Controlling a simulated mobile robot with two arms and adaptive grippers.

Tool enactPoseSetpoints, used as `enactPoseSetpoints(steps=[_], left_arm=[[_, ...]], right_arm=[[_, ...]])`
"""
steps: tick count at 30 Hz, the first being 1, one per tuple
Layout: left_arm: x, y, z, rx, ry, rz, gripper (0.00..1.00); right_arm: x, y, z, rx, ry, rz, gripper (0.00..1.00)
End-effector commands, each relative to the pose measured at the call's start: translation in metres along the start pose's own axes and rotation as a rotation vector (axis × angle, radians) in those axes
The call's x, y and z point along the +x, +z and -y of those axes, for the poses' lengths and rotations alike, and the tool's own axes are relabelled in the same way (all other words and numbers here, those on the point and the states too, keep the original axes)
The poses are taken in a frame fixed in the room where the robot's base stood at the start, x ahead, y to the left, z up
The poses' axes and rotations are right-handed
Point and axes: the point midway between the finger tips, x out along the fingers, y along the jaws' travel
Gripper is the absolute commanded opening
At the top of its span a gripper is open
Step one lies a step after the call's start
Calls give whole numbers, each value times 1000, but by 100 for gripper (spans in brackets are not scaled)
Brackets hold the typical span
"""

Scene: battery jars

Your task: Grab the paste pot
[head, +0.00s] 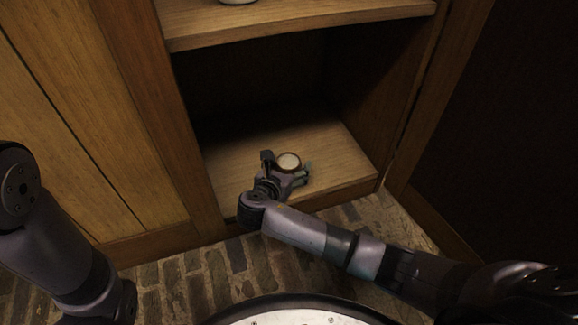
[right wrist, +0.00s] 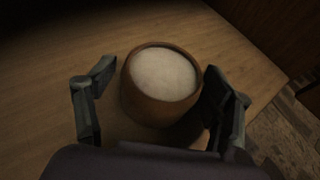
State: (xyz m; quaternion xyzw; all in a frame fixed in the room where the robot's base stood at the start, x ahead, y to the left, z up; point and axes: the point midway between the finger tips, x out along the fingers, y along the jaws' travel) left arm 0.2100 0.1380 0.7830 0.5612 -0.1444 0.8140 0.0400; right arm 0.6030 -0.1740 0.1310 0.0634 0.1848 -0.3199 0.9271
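The paste pot is a small round brown pot with a pale top. In the head view the pot (head: 289,161) stands upright on the lowest shelf of a wooden cabinet. In the right wrist view the pot (right wrist: 160,88) sits between the two fingers of my right gripper (right wrist: 160,92). The fingers are spread, one on each side; the right finger is very near the pot and a gap shows on the left. In the head view my right gripper (head: 286,167) reaches in over the shelf's front. My left gripper is out of view; only part of my left arm shows.
The bottom shelf (head: 335,150) is otherwise bare. An upper shelf (head: 300,20) above it carries a pale object (head: 238,1), cut off at the top edge. Cabinet side walls stand left and right. The brick floor (head: 210,275) lies in front.

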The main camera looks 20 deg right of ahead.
Motion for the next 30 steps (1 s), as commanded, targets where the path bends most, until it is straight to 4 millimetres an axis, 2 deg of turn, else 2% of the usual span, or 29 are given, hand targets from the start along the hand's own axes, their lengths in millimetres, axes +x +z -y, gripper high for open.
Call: enactPoseSetpoints(steps=[2, 26, 30], left_arm=[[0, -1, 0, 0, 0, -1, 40], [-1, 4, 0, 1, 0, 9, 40], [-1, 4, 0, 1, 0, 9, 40]], right_arm=[[0, 0, 0, 0, 0, 0, 67], [1, 0, 0, -1, -1, 0, 14], [0, 1, 0, 1, 0, 2, 13]])
